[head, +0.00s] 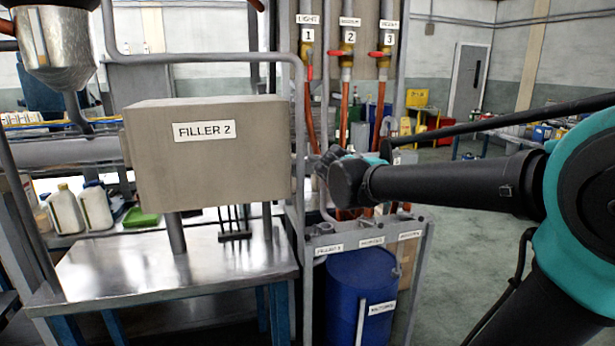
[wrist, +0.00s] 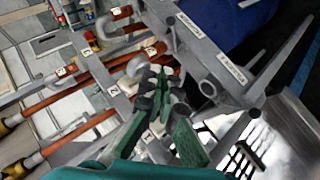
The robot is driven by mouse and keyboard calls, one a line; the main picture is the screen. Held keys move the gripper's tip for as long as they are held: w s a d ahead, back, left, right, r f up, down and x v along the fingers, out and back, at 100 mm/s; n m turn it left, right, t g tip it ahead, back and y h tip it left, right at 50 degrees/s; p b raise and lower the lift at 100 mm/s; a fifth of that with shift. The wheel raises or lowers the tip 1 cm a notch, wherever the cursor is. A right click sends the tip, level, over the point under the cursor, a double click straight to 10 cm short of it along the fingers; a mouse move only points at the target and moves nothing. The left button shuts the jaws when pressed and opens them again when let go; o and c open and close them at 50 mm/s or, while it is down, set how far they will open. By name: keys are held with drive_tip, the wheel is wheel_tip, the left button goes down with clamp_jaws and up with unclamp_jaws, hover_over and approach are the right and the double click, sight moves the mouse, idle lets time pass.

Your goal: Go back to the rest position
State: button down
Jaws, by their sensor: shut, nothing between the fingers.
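My gripper (wrist: 158,100) is shut and empty in the wrist view, with its green and dark fingers over the metal hose rack (wrist: 205,80). In the head view, my arm reaches in from the right. Its wrist end (head: 348,180) is in front of the orange hoses, just right of the grey FILLER 2 box (head: 212,160). The fingers are mostly hidden there behind the wrist. I cannot tell whether they touch the rack or a hose.
Valves with red handles (head: 347,57), numbered 1 to 3, feed orange hoses (head: 308,110). The labelled rack (head: 370,241) stands above a blue drum (head: 358,290). A steel table (head: 170,275) is at left. Open floor (head: 470,215) lies at right.

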drive_tip(key=s+d+f+m+g+y, duration=0.1)
drive_tip(key=s+f+m+g+y, duration=0.1)
drive_tip(key=s+f, duration=0.9)
drive_tip(key=s+d+f+m+g+y, duration=0.2)
drive_tip(key=s+f+m+y, duration=0.1)
drive_tip(key=s+f, duration=0.9)
wheel_tip(320, 180, down, 2)
drive_tip(key=shift+d+f+m+g, duration=0.3)
drive_tip(key=shift+m+g, duration=0.1)
drive_tip(key=shift+m, duration=0.3)
